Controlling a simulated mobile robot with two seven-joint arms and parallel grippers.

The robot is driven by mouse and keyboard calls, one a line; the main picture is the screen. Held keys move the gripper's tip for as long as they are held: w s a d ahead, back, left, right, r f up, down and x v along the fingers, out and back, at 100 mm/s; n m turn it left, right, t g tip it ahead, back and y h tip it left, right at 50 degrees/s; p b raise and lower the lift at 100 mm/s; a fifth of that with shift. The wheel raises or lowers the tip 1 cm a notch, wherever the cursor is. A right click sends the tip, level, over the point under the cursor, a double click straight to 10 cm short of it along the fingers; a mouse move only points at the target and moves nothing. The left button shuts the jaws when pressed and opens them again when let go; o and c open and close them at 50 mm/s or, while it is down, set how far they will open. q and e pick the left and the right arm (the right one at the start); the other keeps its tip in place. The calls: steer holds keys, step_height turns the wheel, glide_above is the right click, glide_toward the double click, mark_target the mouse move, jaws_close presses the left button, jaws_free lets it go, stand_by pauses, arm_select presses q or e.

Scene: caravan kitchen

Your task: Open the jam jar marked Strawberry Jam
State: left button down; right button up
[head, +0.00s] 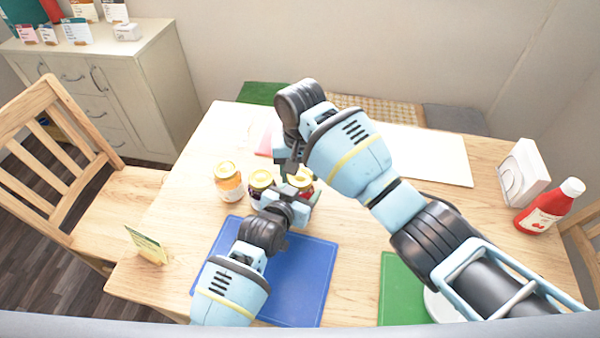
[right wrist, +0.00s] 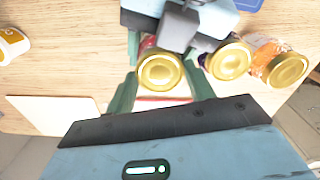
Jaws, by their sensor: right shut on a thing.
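A jar with a gold lid and red contents (head: 306,187) stands on the table at the right end of a row of jars. Its label cannot be read here. My right gripper (head: 291,171) reaches down from above and is shut on this jar at its gold lid (right wrist: 160,71), which shows between the fingers in the right wrist view. My left gripper (head: 296,199) comes from the front, low at the same jar, with fingers at its sides. Whether they press on the glass is hidden. The lid appears to sit on the jar.
A dark jar (head: 260,181) and an orange-labelled jar (head: 229,184) stand close on the left. A blue mat (head: 300,285) lies in front, with a small standing card (head: 147,246) to its left. A ketchup bottle (head: 550,207) and a white holder (head: 523,172) stand right.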

mark_target(300, 176)
steer(key=shift+r, duration=0.45)
steer(key=shift+r, duration=1.9)
arm_select(q)
steer(key=shift+c, duration=1.3)
jaws_free()
steer(key=p+v, duration=0.1)
steer(key=v, duration=0.9)
steer(key=shift+s+a+r, duration=0.2)
steer(key=shift+s, duration=0.1)
steer(key=shift+s+a+r, duration=0.2)
steer(key=shift+s+r, duration=0.05)
steer(key=shift+s, duration=0.3)
arm_select(e)
steer(key=shift+t, duration=0.3)
steer(key=shift+w+r, duration=0.2)
steer(key=shift+r, duration=1.9)
